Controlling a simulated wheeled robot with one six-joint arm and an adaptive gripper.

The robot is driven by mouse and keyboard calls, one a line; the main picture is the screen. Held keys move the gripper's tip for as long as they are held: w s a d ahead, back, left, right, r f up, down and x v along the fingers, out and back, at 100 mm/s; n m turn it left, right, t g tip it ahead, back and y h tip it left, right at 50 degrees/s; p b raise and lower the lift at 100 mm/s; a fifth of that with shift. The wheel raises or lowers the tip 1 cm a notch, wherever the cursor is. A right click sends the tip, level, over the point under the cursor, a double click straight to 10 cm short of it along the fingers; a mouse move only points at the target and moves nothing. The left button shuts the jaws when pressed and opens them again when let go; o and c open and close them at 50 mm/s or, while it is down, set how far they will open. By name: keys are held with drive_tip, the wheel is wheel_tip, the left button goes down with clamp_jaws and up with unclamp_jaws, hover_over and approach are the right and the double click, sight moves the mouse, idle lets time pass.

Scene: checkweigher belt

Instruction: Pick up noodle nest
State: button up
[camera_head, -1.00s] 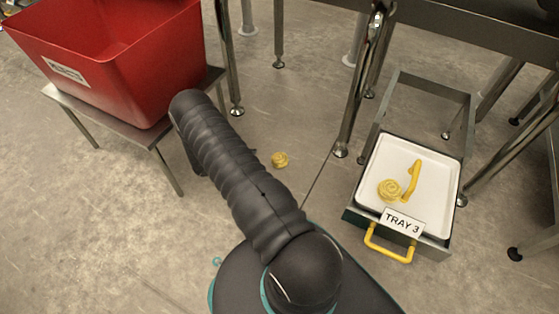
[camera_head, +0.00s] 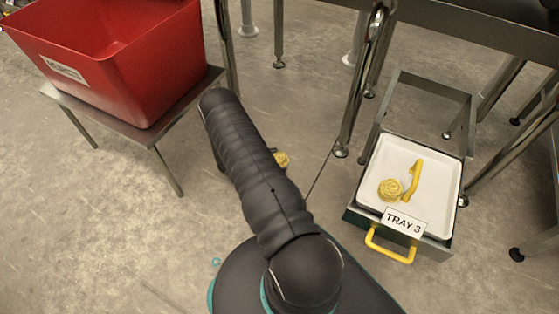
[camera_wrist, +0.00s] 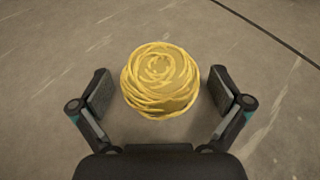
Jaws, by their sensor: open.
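A round yellow noodle nest (camera_wrist: 160,80) lies on the grey floor, ahead of and between my open gripper's two fingers (camera_wrist: 160,95) in the wrist view. Clear gaps show between the nest and both finger pads. In the head view the same nest (camera_head: 282,159) is partly hidden behind my arm, and my gripper is mostly hidden there too. Another yellow noodle nest (camera_head: 390,190) sits in the white tray (camera_head: 440,205) labelled TRAY 3.
A yellow tool-like piece (camera_head: 413,180) lies in the tray beside that nest. The tray's drawer has a yellow handle (camera_head: 388,250). A red bin (camera_head: 125,75) stands on a low metal table (camera_head: 165,125) at left. Metal table legs (camera_head: 360,85) stand behind the floor nest.

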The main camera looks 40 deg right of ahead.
drive_tip(key=c, duration=1.2)
drive_tip(key=shift+r, duration=0.1)
